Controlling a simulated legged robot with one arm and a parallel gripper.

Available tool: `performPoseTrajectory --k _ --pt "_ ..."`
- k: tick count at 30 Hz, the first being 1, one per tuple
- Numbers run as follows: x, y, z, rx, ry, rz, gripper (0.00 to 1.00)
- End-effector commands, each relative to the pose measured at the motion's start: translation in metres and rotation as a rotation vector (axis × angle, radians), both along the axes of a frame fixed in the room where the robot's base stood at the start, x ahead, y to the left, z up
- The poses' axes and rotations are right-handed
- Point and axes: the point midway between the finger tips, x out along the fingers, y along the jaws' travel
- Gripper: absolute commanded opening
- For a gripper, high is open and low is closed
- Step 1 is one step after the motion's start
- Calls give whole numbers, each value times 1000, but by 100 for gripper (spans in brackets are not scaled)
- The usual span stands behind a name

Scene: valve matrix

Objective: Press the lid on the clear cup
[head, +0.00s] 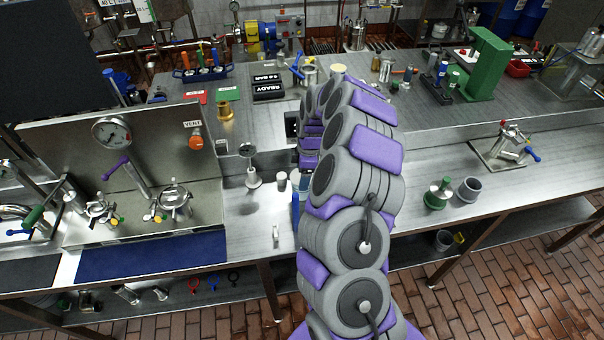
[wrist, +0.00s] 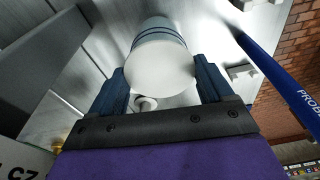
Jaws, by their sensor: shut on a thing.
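In the wrist view, my gripper (wrist: 160,85) has its two dark blue fingers on either side of a round white piece, which looks like the lid (wrist: 160,70). It is shut on this piece, whose flat pale face is turned to the camera. Directly beyond it is a pale cylinder with bluish rings (wrist: 160,32), which may be the clear cup. I cannot tell whether the lid and cylinder are seated together or only line up. In the head view my arm hides the gripper, the lid and the cup.
A blue probe (wrist: 270,68) lies right of the fingers, near a white bracket (wrist: 241,76). A small round white part (wrist: 145,103) shows below the lid. In the head view, a metal stand (head: 252,168) and a small cylinder (head: 281,182) stand left of my arm. Bench right of it is partly clear.

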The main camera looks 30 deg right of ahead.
Motion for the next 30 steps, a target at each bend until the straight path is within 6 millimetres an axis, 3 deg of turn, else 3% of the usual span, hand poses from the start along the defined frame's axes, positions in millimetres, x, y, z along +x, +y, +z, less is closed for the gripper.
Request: performPoseTrajectory --k 29,30 --pt "0 0 -4 0 0 1 47" --pt "0 0 -4 0 0 1 81"
